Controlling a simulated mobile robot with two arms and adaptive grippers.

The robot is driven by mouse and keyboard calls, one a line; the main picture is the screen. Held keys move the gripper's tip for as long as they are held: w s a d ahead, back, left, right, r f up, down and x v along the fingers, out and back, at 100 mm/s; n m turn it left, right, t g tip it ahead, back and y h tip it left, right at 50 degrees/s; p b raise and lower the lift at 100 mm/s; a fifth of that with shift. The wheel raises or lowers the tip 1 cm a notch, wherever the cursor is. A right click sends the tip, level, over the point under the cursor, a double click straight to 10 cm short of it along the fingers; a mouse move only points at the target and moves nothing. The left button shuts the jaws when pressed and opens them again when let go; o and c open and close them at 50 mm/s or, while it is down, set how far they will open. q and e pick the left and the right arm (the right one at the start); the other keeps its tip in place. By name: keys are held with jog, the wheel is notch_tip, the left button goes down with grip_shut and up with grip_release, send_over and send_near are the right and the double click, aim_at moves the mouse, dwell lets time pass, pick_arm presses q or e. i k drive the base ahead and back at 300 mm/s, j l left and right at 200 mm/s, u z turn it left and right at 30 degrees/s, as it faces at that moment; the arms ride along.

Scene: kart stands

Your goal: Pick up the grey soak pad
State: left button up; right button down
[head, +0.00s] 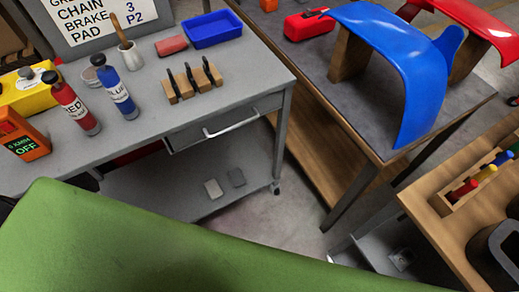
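I cannot tell which one is the soak pad. Neither of my grippers is in view.
The cart top (150,120) holds a red bottle (72,105), a blue bottle (116,90), a wooden rack (195,83) and a blue tray (211,29). A workbench (375,140) with a blue fairing (395,60) stands right. A green surface hides the bottom foreground.

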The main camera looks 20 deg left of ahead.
aim_at(238, 179)
jog(key=u, duration=0.8)
